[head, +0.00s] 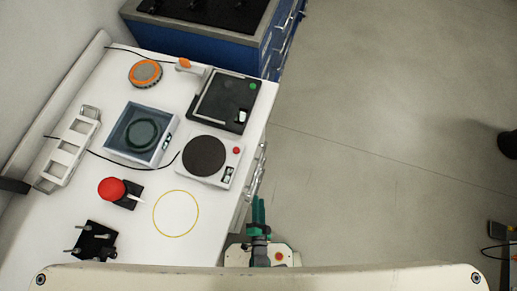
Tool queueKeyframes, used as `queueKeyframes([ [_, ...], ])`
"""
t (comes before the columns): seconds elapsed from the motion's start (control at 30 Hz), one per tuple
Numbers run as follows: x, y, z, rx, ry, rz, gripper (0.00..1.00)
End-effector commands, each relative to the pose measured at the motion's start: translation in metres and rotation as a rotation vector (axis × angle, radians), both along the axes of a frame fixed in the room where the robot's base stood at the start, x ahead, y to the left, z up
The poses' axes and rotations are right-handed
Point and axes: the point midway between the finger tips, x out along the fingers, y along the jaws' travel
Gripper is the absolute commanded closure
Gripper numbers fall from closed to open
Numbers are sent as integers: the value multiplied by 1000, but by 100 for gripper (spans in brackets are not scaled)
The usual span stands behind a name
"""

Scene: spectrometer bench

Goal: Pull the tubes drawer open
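The drawer fronts (246,196) are on the right side of the white bench, seen steeply from above. Several pale bar handles (257,172) stick out from them. I cannot read any label, so I cannot tell which one is the tubes drawer. No drawer is visibly pulled out. My gripper (258,199), with green fingers, is just right of the bench edge, below the visible handles in the picture. Its fingers point up the picture. I cannot tell whether it touches a handle or whether the fingers are apart.
The bench top (140,225) carries a round-plated device (205,156), a black-topped device (224,100), a blue-grey box (141,133), a red knob (111,189) and a yellow ring (175,213). A blue cabinet (200,42) stands behind. The grey floor (385,150) to the right is mostly clear.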

Motion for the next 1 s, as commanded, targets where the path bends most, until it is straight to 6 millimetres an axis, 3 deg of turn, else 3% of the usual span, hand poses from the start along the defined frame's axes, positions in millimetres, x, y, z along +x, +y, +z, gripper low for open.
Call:
queueKeyframes([
  [0.2,41,2,-8,-1,-2,4,72],
  [0.5,78,4,-17,-1,0,9,72],
  [0.9,84,4,-18,-2,1,10,72],
  [0.93,84,4,-18,-2,1,10,74],
  [1.0,84,5,-18,-2,1,10,91],
])
